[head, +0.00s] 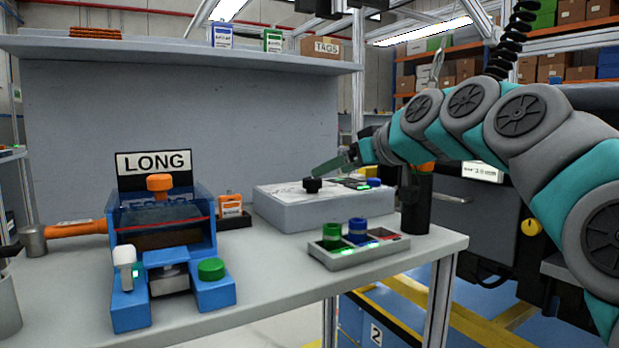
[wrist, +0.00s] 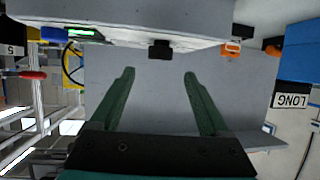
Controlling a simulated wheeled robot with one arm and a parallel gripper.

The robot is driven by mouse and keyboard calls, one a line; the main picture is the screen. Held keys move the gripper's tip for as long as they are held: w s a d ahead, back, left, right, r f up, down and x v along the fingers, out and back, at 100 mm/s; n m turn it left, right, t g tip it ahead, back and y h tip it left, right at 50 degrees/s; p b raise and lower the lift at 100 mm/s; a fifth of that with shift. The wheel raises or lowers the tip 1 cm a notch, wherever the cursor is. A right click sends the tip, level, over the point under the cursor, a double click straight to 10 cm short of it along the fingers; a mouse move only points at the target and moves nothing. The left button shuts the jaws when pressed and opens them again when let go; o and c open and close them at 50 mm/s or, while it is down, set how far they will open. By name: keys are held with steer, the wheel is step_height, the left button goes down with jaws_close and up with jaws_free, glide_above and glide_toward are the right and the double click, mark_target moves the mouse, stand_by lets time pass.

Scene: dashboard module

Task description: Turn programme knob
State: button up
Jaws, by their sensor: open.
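The programme knob (head: 313,185) is a small black knob standing on the top of a grey box-shaped dashboard module (head: 300,213) on the bench. My gripper (head: 322,170) is just above and to the right of the knob in the head view. In the wrist view the two green fingers of my gripper (wrist: 158,75) are wide apart with nothing between them. The black knob (wrist: 160,49) shows beyond the fingertips, roughly centred between them and apart from them. In the head view the fingers overlap, so their gap is hidden there.
A blue fixture (head: 165,235) with a LONG sign stands at the left. A grey tray (head: 358,255) with green and blue cylinders sits in front of the module. A black cylinder (head: 416,205) stands right of it. A shelf (head: 180,50) runs above the bench.

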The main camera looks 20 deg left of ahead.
mark_target(314, 179)
steer(key=x, duration=0.7)
steer(key=shift+a+f, duration=0.1)
jaws_close()
stand_by(0.5)
